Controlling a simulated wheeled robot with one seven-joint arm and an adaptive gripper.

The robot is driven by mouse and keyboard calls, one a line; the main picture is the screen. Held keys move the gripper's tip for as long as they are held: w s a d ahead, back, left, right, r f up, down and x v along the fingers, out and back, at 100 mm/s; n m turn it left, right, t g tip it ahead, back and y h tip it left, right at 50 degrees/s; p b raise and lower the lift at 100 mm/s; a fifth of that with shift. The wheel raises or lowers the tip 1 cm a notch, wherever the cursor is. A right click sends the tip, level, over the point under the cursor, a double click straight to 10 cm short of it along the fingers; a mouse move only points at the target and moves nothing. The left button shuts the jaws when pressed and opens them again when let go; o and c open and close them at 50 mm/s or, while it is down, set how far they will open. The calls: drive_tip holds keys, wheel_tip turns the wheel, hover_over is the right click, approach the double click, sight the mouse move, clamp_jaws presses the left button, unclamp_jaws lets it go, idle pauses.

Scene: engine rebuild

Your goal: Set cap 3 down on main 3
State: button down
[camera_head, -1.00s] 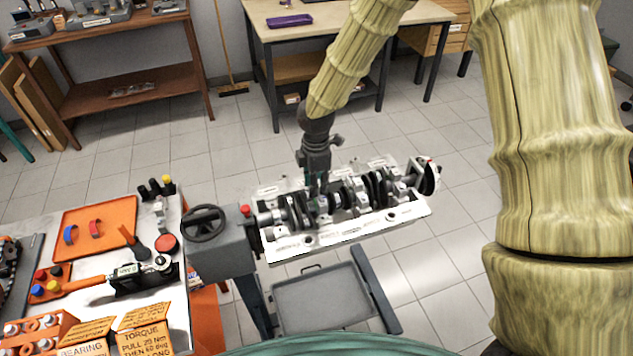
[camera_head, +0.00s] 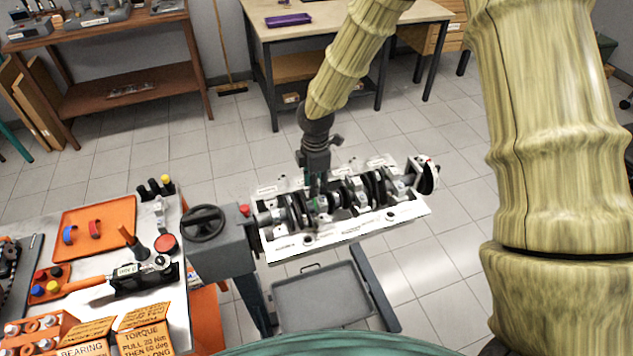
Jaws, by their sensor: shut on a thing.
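The engine block (camera_head: 400,216) sits on its stand with the crankshaft (camera_head: 376,188) lying along it. My gripper (camera_head: 315,190) points down into the block, left of its middle, among the crank webs. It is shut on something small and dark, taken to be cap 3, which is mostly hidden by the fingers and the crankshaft. Main 3 lies under or beside the fingers and cannot be made out clearly. I cannot tell whether the cap touches its seat.
A grey stand head with a handwheel (camera_head: 204,224) is left of the block. A grey tray (camera_head: 322,297) hangs below. A side bench (camera_head: 100,280) at left carries an orange tray (camera_head: 97,228), a torque wrench and labelled boxes. A wooden-topped table (camera_head: 345,18) stands behind.

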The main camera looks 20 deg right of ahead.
drive_tip(key=shift+f+b, duration=0.7)
drive_tip(key=shift+f, duration=1.15)
idle(1.4)
drive_tip(key=c, duration=1.4)
unclamp_jaws()
drive_tip(key=shift+o, duration=0.2)
drive_tip(key=shift+r+p, duration=1.4)
drive_tip(key=shift+r, duration=0.15)
drive_tip(key=shift+o, duration=0.4)
drive_tip(key=o, duration=0.5)
drive_tip(key=shift+r, duration=0.1)
